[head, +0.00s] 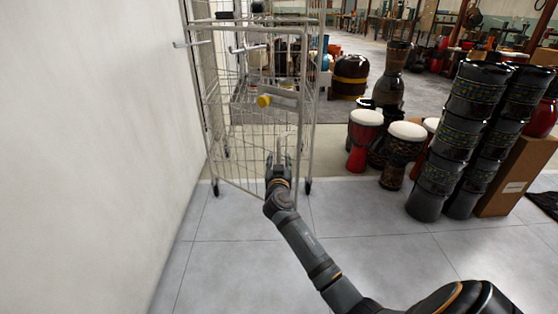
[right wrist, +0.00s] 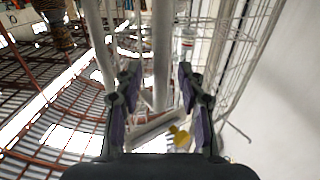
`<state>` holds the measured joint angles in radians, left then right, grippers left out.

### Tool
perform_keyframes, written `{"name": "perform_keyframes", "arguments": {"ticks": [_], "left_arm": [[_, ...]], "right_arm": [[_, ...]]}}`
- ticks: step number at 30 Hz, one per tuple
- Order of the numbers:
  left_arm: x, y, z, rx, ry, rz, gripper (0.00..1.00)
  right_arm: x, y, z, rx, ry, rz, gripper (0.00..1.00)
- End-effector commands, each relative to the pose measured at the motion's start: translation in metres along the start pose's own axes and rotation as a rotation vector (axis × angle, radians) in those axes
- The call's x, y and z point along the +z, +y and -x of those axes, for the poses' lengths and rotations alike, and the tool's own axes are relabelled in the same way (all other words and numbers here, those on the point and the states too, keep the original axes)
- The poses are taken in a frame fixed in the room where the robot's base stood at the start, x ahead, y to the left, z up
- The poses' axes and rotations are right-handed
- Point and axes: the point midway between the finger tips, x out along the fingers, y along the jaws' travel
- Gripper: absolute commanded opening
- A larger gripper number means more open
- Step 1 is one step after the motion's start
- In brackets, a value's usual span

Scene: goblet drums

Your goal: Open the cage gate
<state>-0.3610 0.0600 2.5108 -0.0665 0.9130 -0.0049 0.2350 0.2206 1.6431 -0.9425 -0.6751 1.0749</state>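The cage (head: 308,90) is a tall wire trolley on casters beside the left wall. Its front gate (head: 235,150) is a wire mesh panel with a grey latch plate and a yellow knob (head: 264,101). My right gripper (head: 279,150) is in front of the lower right part of the gate, below the knob, fingers pointing up in the head view. In the right wrist view its two fingers (right wrist: 158,90) are apart. A pale upright post (right wrist: 162,50) shows between them; I cannot tell whether they touch it. The yellow knob (right wrist: 181,137) shows low between the fingers. My left gripper is not in view.
A plain white wall (head: 90,150) runs close along the left. Goblet drums (head: 405,145), stacked dark drums (head: 465,130) and a cardboard box (head: 515,175) stand to the right. The tiled floor (head: 230,265) in front of the cage is clear.

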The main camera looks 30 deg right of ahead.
Motion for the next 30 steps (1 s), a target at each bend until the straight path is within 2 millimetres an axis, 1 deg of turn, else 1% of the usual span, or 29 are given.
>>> {"name": "perform_keyframes", "arguments": {"ticks": [1, 3, 6, 14, 17, 23, 24, 30], "left_arm": [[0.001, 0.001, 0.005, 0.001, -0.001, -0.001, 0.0], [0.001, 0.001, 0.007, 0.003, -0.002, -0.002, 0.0], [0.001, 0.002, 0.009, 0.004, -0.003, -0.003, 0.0], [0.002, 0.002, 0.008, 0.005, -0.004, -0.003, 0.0], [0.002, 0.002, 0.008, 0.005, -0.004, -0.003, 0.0], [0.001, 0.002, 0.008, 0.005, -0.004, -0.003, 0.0], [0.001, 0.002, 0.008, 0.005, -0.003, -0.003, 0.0], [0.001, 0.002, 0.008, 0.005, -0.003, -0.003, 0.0]], "right_arm": [[0.002, 0.0, -0.009, 0.001, 0.002, 0.0, 0.39], [0.002, 0.0, -0.017, 0.0, 0.0, 0.0, 0.39], [0.001, 0.0, -0.023, 0.0, 0.0, 0.001, 0.39], [0.0, 0.0, -0.025, -0.001, 0.0, 0.001, 0.39], [0.0, 0.0, -0.025, -0.001, -0.001, 0.001, 0.28], [0.0, 0.0, -0.025, -0.001, -0.001, 0.0, 0.01], [0.0, 0.0, -0.025, -0.001, -0.001, 0.0, 0.0], [0.001, 0.0, -0.025, -0.001, -0.001, 0.0, 0.0]]}}
